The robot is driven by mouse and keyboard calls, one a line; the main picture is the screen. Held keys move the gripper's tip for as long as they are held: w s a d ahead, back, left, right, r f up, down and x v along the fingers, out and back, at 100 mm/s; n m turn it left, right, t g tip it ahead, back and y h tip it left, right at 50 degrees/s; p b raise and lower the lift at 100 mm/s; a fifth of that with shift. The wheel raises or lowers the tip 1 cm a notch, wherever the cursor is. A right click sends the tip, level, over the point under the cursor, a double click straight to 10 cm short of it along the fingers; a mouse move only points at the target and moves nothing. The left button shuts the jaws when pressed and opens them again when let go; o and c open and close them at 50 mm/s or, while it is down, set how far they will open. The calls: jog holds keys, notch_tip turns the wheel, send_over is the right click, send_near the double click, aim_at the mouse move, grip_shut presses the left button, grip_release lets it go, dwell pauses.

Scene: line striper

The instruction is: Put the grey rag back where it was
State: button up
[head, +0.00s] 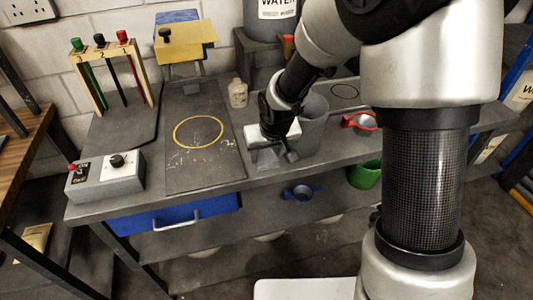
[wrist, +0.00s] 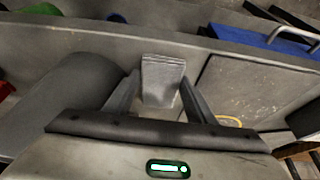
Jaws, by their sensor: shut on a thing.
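The grey rag (wrist: 162,72) is a folded grey block between the two fingers of my gripper (wrist: 160,90) in the wrist view. My gripper is shut on it. In the head view, my gripper (head: 274,154) points down near the front edge of the grey bench (head: 215,182), right of the board with the yellow ring (head: 199,132). The rag is partly hidden there by the fingers. I cannot tell whether it touches the bench top.
A grey bin (head: 312,125) stands close to the right of my gripper. A small pale bottle (head: 238,93) stands behind it. A red-rimmed item (head: 359,122) is further right.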

jog(key=o, duration=0.7)
jog(key=shift+f, duration=0.1)
jog(key=shift+c, duration=0.2)
jog(key=shift+r, duration=0.3)
jog(key=s+d+r+m+p, duration=0.1)
jog(key=s+d+r, duration=0.35)
jog(key=r, duration=0.45)
jog(key=s+d+r+p, duration=0.1)
jog(key=s+d+r, duration=0.3)
jog(key=r, duration=0.5)
jog(key=s+d+r+m, duration=0.1)
jog(key=s+d+r, duration=0.1)
jog(key=s, duration=0.5)
jog(key=s+d+r+m+t+h, duration=0.1)
jog(key=s+d+r, duration=0.1)
jog(key=s, duration=0.5)
jog(key=shift+s+d+r, duration=0.3)
jog(key=shift+d+r, duration=0.1)
jog(key=shift+d, duration=0.25)
